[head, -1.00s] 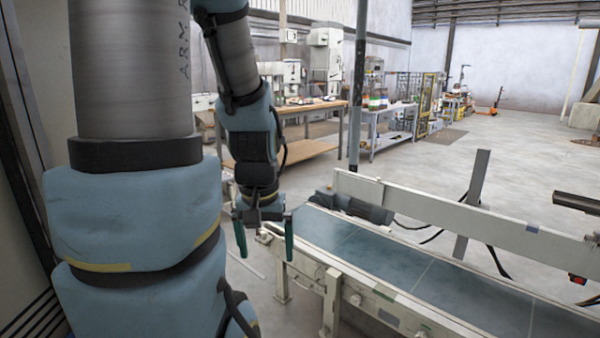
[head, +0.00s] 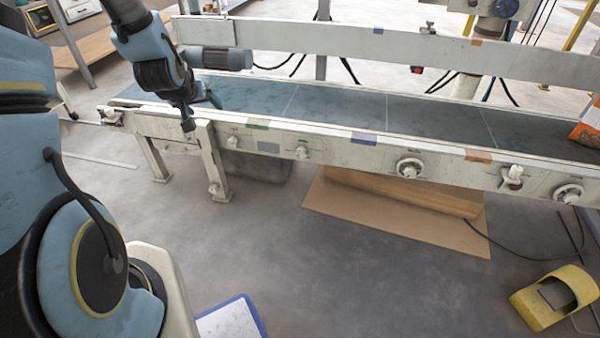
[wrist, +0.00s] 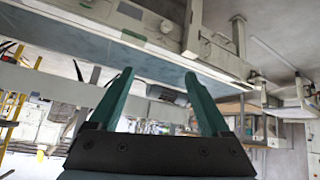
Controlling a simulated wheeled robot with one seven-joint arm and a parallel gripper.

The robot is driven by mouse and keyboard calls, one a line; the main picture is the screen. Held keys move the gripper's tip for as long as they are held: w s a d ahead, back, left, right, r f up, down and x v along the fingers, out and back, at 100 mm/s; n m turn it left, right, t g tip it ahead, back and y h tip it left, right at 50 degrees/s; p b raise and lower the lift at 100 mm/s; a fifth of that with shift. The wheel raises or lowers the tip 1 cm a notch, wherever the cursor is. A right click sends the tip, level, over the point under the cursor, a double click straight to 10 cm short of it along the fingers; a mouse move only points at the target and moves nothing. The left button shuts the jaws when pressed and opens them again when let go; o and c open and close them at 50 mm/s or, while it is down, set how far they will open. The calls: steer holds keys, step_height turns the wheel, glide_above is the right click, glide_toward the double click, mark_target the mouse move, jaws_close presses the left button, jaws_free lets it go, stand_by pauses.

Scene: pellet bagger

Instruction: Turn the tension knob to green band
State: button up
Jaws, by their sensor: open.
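The conveyor's near side rail (head: 335,147) carries several pale knobs: small ones at the left (head: 232,142) and left of middle (head: 301,152), and larger round ones right of middle (head: 409,167) and at the far right (head: 568,193). I cannot tell which is the tension knob, and no dial marking is readable. A green patch (head: 257,123) lies on the rail top; it also shows in the wrist view (wrist: 137,41). My gripper (head: 201,112) is open and empty by the conveyor's left end, apart from the knobs. Its two teal fingers show in the wrist view (wrist: 160,75).
The belt (head: 330,107) runs left to right, with a raised far rail (head: 300,37) behind. Blue (head: 363,138) and orange (head: 478,155) patches mark the near rail. A yellow pedal guard (head: 545,298) and cardboard (head: 390,200) lie on the floor.

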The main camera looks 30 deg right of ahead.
steer(key=w+d+f+t+h+b, duration=0.15)
steer(key=d+f+h+b, duration=0.25)
steer(key=d+f+b, duration=1.05)
steer(key=t+h+b, duration=0.4)
steer(key=b, duration=0.4)
glide_toward(301, 155)
steer(key=b+x, duration=0.3)
steer(key=x, duration=0.6)
steer(key=shift+w+d, duration=0.2)
steer(key=shift+w, duration=0.15)
jaws_close()
